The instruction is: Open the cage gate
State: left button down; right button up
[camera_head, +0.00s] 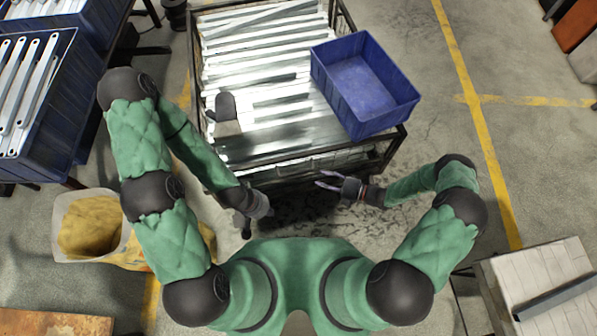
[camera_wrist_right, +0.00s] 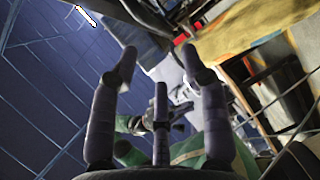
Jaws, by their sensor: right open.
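The cage (camera_head: 395,140) is a dark metal frame filled with long pale brackets. Its near side, facing me, shows wire mesh below the top rail; which part is the gate, and any latch, cannot be made out. My right gripper (camera_head: 325,182) is in front of the cage's near side, to the right of its middle, with its fingers pointing left. Its fingers (camera_wrist_right: 160,70) are spread and empty in the right wrist view. My left gripper (camera_head: 246,222) hangs low near the cage's near left corner, pointing down; its fingers are too small and dark to read.
A blue crate (camera_head: 365,82) rests on the cage's right side. Blue bins of brackets (camera_head: 62,95) stand at left, above a pale sack (camera_head: 90,225). Floor right of the cage is clear.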

aim_at(300, 172)
jog(key=x, duration=0.3)
jog(key=b+x, duration=0.1)
jog(key=x, duration=0.3)
jog(key=b+x, duration=0.1)
jog(key=x, duration=0.2)
jog(key=shift+w+a, duration=0.3)
jog(key=shift+w, duration=0.1)
grip_shut()
